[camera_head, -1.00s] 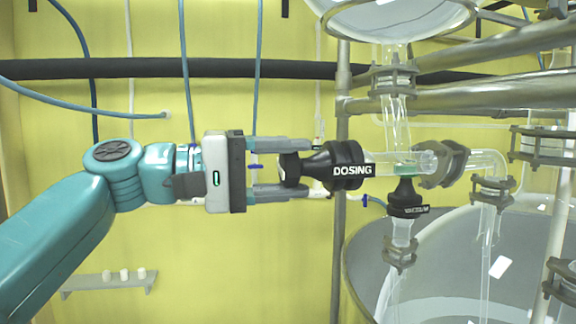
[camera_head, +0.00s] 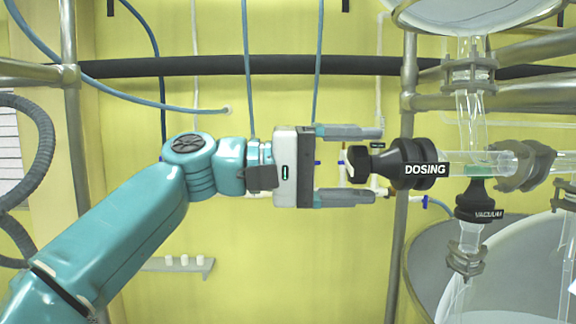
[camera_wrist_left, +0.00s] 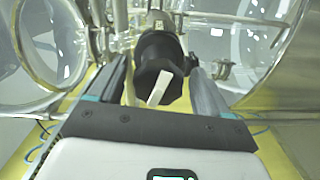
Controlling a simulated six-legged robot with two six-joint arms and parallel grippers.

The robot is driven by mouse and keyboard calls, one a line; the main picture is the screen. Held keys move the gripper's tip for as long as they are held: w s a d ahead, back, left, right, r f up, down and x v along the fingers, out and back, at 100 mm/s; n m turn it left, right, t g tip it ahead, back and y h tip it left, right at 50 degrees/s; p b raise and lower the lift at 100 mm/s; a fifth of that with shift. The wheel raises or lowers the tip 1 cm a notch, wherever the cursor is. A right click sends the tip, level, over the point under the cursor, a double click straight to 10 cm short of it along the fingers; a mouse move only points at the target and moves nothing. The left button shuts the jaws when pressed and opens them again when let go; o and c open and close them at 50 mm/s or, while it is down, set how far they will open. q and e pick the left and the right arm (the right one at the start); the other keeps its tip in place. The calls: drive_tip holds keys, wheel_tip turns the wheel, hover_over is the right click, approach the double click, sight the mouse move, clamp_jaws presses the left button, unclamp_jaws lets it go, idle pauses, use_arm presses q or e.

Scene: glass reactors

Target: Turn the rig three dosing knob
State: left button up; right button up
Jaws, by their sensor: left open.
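The black dosing knob (camera_head: 400,164), with a white "DOSING" label, sits on the end of a horizontal glass tube at the right of the head view. My left gripper (camera_head: 363,164) points right at it, with one finger above and one below the level of the knob's narrow end. The fingers stand apart, and their tips reach about as far as that end, with visible gaps. In the left wrist view the knob (camera_wrist_left: 160,60) lies ahead between the two fingers, its pale bar (camera_wrist_left: 160,88) slanted. My right gripper is not in view.
A black vacuum valve (camera_head: 478,200) hangs below the glass tube. A vertical metal pole (camera_head: 400,225) stands behind the knob. A large glass vessel (camera_head: 440,265) fills the lower right. A small shelf (camera_head: 180,265) is on the yellow wall.

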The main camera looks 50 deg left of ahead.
use_arm(q)
drive_tip(key=shift+s+a+f, duration=0.1)
drive_tip(key=shift+s+a, duration=0.2)
drive_tip(key=b+v, duration=0.2)
drive_tip(key=v, duration=1.3)
drive_tip(key=shift+s+b, duration=0.25)
drive_tip(key=shift+b, duration=0.05)
drive_tip(key=shift+a, duration=0.1)
